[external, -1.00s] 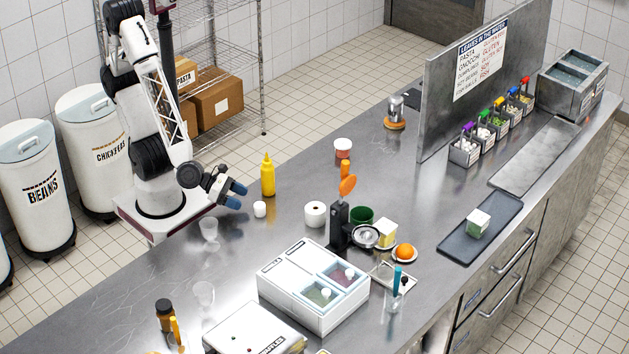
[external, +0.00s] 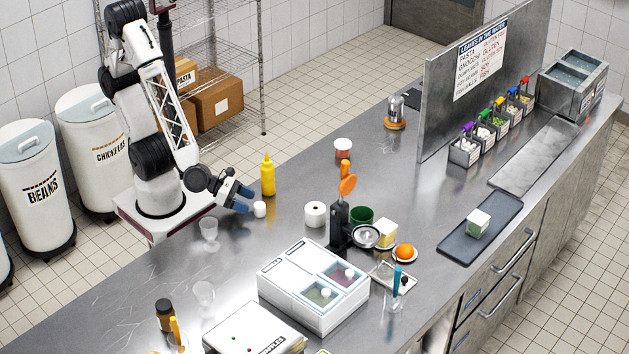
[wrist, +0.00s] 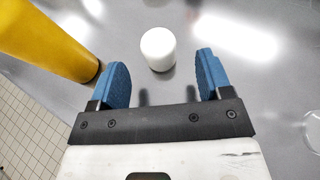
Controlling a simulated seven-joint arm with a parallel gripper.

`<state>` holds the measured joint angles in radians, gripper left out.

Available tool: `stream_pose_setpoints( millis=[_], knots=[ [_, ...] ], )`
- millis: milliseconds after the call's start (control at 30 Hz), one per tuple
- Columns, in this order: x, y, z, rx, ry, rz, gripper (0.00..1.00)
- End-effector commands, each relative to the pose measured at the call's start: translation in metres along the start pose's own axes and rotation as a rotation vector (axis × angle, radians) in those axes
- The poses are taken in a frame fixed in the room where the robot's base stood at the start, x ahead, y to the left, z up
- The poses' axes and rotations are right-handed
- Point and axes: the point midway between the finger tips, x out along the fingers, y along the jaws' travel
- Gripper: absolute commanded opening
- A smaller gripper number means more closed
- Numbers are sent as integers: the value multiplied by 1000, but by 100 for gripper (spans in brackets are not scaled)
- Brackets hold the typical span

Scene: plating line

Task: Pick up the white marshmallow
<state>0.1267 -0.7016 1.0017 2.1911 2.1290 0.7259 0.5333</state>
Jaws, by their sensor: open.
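The white marshmallow (external: 260,209) is a small white cylinder standing upright on the steel counter. In the wrist view the marshmallow (wrist: 158,48) lies just ahead of the fingertips, between their lines and slightly left of centre. My gripper (external: 243,200) is low over the counter, close beside the marshmallow on its left in the external view. In the wrist view my gripper (wrist: 163,75) has its two blue fingers spread wide with nothing between them.
A yellow squeeze bottle (external: 268,176) stands close by, just outside the left finger in the wrist view (wrist: 48,38). A clear glass (external: 209,232) stands nearer the front. The counter around the marshmallow is otherwise clear.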

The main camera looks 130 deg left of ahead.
Motion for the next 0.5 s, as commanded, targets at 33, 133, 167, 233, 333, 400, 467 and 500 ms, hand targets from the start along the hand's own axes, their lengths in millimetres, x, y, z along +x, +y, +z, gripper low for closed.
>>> stream_pose_setpoints(
  millis=[33, 133, 167, 233, 333, 400, 467, 500],
  knots=[
    [1, 0, 0, 0, 0, 1, 72],
    [6, 1, 0, -1, 0, 1, 72],
    [8, 1, 0, -1, 0, 1, 72],
    [14, 1, -1, 0, 1, 1, 72],
    [24, 2, -2, 0, 0, 2, 72],
    [31, 3, -2, -1, 1, 3, 72],
    [37, 2, -2, 0, 0, 2, 72],
    [41, 2, -2, 0, -1, 1, 72]
  ],
)
